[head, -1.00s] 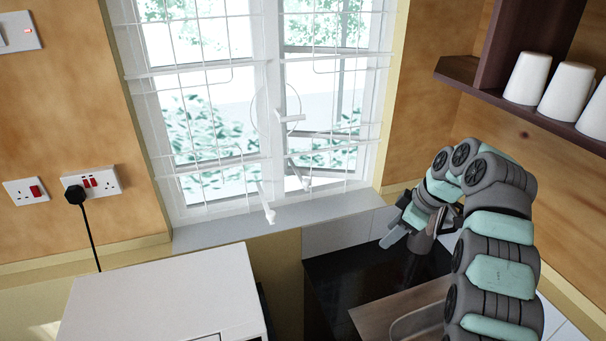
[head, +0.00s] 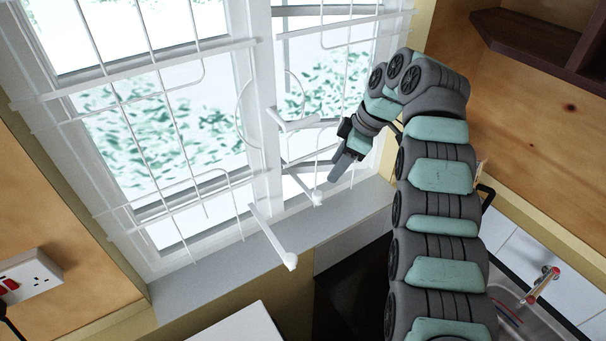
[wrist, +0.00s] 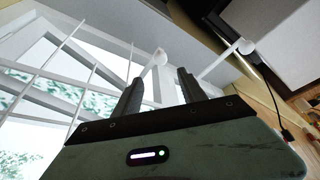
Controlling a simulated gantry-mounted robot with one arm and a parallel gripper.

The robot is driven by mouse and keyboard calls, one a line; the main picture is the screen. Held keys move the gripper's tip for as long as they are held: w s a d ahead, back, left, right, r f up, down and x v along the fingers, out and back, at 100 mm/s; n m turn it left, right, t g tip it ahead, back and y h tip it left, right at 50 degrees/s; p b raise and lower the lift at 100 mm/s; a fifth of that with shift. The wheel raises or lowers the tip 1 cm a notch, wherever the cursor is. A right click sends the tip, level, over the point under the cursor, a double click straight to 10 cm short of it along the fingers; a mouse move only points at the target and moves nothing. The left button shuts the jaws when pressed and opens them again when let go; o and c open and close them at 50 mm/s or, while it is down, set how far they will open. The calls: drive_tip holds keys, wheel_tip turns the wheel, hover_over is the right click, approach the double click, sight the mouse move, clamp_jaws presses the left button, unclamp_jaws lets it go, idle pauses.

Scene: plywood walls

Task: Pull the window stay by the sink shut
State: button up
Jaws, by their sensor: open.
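The window stay on the sink side (head: 306,186) is a thin white bar with a round knob, low on the right window pane. My gripper (head: 340,172) is just to the right of its knob in the head view, jaws apart. In the wrist view the knob of one stay (wrist: 160,58) shows between and beyond the two dark fingertips (wrist: 158,76), and I see no grip on it. A second white stay (head: 272,238) sticks out over the sill from the left pane. Its knob also shows at the upper right of the wrist view (wrist: 245,46).
White bars (head: 150,70) cross the window panes close to my gripper. The sill (head: 215,270) is clear. The sink (head: 520,300) with its tap (head: 543,283) is at the lower right, a dark wooden shelf (head: 540,45) at the upper right. A socket (head: 30,275) is at the left.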

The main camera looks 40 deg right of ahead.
sight(318, 193)
drive_tip(key=p+x, duration=0.3)
drive_tip(key=x, duration=0.7)
drive_tip(key=shift+s+f, duration=0.1)
drive_tip(key=shift+f, duration=0.35)
clamp_jaws()
idle(0.9)
